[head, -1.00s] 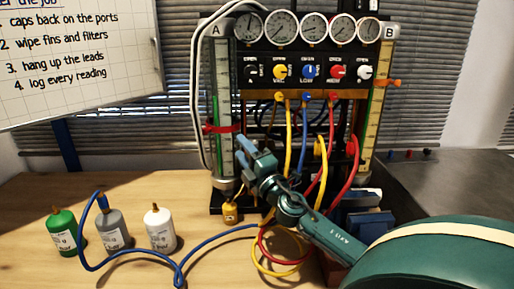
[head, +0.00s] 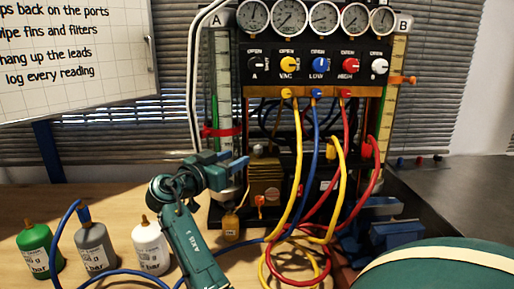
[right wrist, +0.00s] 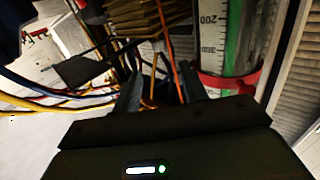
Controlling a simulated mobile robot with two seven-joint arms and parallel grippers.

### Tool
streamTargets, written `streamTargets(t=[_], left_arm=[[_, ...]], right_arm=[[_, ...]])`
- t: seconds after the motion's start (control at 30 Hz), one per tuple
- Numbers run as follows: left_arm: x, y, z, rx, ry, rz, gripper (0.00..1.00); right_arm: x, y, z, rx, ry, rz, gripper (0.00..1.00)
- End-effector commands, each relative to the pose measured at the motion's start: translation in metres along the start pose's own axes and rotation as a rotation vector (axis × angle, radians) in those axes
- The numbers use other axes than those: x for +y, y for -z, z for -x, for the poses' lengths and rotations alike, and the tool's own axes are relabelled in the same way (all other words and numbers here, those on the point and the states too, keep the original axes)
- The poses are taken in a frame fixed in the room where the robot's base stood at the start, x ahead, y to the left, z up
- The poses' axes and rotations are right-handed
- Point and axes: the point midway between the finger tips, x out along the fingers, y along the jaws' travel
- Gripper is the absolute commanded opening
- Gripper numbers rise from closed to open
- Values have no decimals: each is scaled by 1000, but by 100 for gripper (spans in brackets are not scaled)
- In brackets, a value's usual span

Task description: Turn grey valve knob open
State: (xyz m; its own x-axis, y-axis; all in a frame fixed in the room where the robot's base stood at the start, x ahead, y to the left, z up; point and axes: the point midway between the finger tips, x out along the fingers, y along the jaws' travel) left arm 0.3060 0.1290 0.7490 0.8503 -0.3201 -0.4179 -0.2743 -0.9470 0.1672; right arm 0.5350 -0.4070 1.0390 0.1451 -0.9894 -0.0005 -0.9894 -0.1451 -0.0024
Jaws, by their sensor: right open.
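The valve panel's knob row shows in the head view. A dark knob (head: 254,65) sits under "A" at the left, and a pale whitish knob (head: 379,66) sits under "B" at the right. I cannot tell which is the grey one. Between them are a yellow knob (head: 288,64), a blue knob (head: 320,65) and a red knob (head: 349,65). My right gripper (head: 240,177) is open, below and left of the knobs, apart from them, in front of the left column's foot. In the right wrist view its open fingers (right wrist: 160,88) show near a thin orange-brown line. My left gripper is out of view.
Yellow, blue and red hoses (head: 300,150) hang before the rig. A red clamp (head: 222,132) is on the left column. Green (head: 40,250), grey (head: 96,247) and white (head: 150,249) bottles stand at lower left. A whiteboard (head: 75,75) hangs upper left.

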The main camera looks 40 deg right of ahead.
Motion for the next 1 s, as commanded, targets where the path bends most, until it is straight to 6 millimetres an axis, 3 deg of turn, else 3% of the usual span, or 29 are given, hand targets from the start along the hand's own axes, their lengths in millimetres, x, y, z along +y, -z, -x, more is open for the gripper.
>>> streamTargets(t=[0.3, 0.5, 0.93, 1.0], left_arm=[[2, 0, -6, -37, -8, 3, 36], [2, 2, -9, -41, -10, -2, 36], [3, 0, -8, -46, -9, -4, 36], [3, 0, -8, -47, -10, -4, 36]], right_arm=[[0, 2, -69, 1, -2, 3, 43], [0, 1, -96, 2, 0, 4, 43], [0, 0, -105, 0, 2, 2, 43], [0, 0, -105, 0, 2, 2, 37]])
